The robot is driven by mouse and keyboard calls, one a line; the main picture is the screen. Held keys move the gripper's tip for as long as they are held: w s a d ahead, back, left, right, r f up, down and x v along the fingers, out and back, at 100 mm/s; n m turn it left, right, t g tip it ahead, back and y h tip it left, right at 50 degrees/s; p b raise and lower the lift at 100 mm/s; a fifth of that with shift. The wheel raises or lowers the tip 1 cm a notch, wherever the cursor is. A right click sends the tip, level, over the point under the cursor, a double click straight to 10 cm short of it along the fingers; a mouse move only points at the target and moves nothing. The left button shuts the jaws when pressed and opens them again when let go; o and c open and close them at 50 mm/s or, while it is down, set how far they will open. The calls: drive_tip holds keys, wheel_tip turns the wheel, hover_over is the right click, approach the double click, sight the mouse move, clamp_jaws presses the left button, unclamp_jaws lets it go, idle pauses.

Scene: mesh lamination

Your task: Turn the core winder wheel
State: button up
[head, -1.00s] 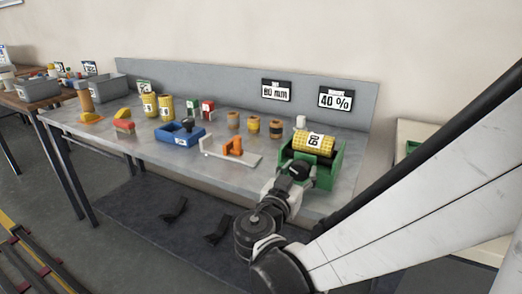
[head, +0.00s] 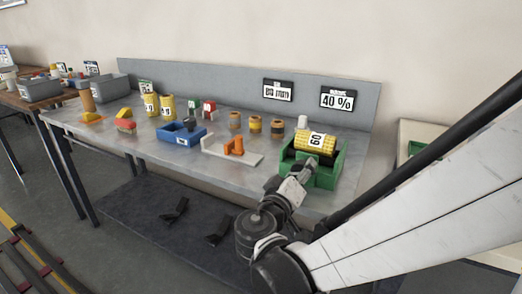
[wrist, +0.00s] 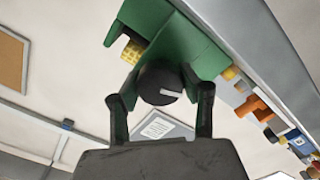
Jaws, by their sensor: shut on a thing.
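The green core winder (head: 327,178) stands at the right end of the grey table. A yellow mesh roll (head: 330,144) with a white label reading 60 lies across its top. In the wrist view, the round black winder wheel (wrist: 158,76) with a pale mark sits in front of the green housing (wrist: 205,45). My gripper (wrist: 159,94) has one finger on each side of the wheel and is shut on it. In the head view, my gripper (head: 301,171) is at the winder's front, and the wheel is largely hidden behind it.
A white and orange fixture (head: 232,150) and a blue bin (head: 181,134) stand left of the winder. Several small rolls (head: 254,125) stand behind them. The table's front edge runs just below the winder. A grey back panel (head: 215,95) closes the rear.

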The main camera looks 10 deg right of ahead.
drive_tip(key=shift+n, duration=0.8)
drive_tip(key=o, duration=1.2)
drive_tip(key=shift+v, duration=6.05)
drive_tip(key=shift+d, duration=0.15)
